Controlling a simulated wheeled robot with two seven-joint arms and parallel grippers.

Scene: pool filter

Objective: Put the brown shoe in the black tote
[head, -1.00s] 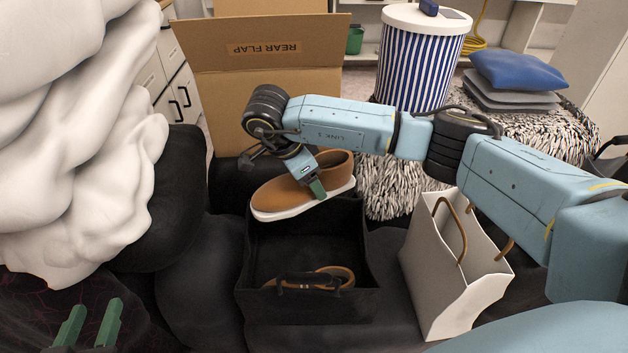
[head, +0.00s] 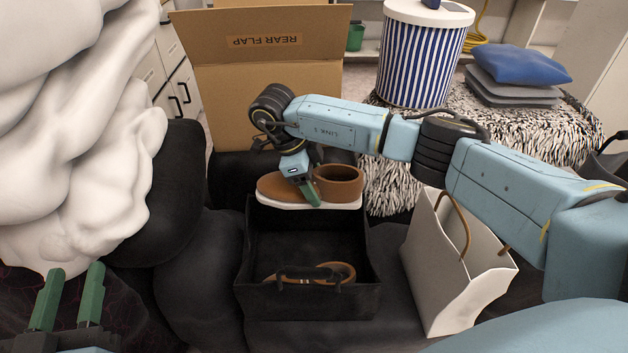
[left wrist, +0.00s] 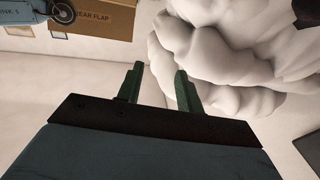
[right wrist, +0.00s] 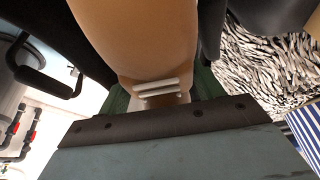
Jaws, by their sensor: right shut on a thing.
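The brown shoe (head: 338,184) with a white sole hangs over the far edge of the black tote (head: 258,299), toe to the left. My right gripper (head: 312,193) is shut on it; in the right wrist view the brown shoe (right wrist: 145,40) fills the top middle and hides most of the fingers. The tote is open on top and has a dark handle on its near wall. A brown strap-like thing (head: 341,270) shows behind that handle. My left gripper (head: 68,298) is open and empty at the lower left; its green fingers also show in the left wrist view (left wrist: 158,88).
A white paper bag (head: 440,275) with brown handles stands right of the tote. A cardboard box (head: 262,95) with an open flap is behind. A white billowy mass (head: 80,140) fills the left. A striped bin (head: 420,60) and a shaggy rug-covered seat (head: 545,130) are back right.

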